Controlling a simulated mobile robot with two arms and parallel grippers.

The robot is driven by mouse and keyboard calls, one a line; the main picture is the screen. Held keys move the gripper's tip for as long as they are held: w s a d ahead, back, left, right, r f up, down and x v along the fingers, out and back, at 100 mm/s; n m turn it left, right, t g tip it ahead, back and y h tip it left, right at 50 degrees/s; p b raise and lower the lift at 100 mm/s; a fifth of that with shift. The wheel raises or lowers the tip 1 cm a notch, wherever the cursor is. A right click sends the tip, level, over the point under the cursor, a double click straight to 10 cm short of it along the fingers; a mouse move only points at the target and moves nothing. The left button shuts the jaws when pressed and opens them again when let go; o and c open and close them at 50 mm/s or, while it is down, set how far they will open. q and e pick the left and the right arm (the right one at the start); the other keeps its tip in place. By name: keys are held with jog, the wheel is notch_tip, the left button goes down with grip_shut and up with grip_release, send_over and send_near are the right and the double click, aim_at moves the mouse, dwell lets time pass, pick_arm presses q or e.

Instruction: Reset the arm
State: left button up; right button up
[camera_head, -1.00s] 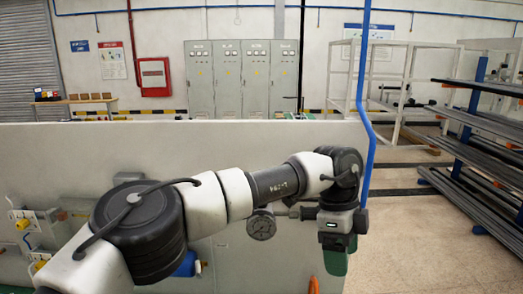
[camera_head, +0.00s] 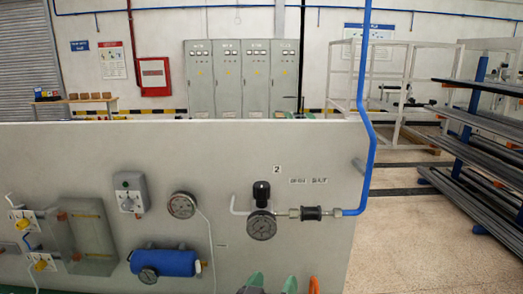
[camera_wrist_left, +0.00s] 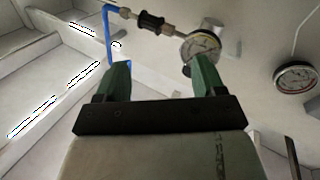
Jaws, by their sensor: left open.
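My left gripper (camera_head: 271,284) shows only as two green fingertips at the bottom edge of the head view, low in front of the grey panel (camera_head: 330,240). The rest of my left arm is out of that view. In the left wrist view, the left gripper (camera_wrist_left: 162,76) has its two green fingers spread wide with nothing between them. The panel lies beyond the fingers, with a gauge close behind the right finger in that picture. My right gripper is not in view.
The panel carries a pressure gauge (camera_head: 262,225), a black inline fitting (camera_head: 312,213), a blue pipe (camera_head: 367,160), a second gauge (camera_head: 182,205) and a blue cylinder (camera_head: 165,262). An orange item (camera_head: 313,285) shows at the bottom. A pipe rack (camera_head: 470,140) stands at right beside open floor.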

pick_arm(q)
jog(key=s+a+f+n+g+y, duration=0.1)
jog(key=s+a+f+g+y, duration=0.25)
jog(key=a+f, duration=0.3)
jog(key=s+a+f+n+g+y, duration=0.1)
jog(key=s+a+f+g+y, duration=0.1)
jog(key=s+a+f, duration=0.4)
jog(key=s+a+f+m+g+y, duration=0.1)
jog(key=s+a+f+g, duration=0.3)
jog(key=s, duration=0.4)
jog(key=s+a+f+m+g+y, duration=0.15)
jog(key=s+a+g, duration=0.25)
jog(key=s+a, duration=0.4)
notch_tip(320, 180, down, 32)
jog(key=s+d+g+b, duration=0.1)
jog(key=d+b, duration=0.1)
jog(key=b, duration=0.5)
jog(key=s+a+f+b, duration=0.1)
jog(key=s+f+b, duration=0.2)
jog(key=s+f, duration=0.5)
jog(key=s+a+f+g+b, duration=0.1)
jog(key=s+f, duration=0.7)
jog(key=f, duration=0.8)
jog(key=shift+s+a+b, duration=0.35)
jog(key=shift+a+b, duration=0.25)
jog(key=shift+b, duration=0.5)
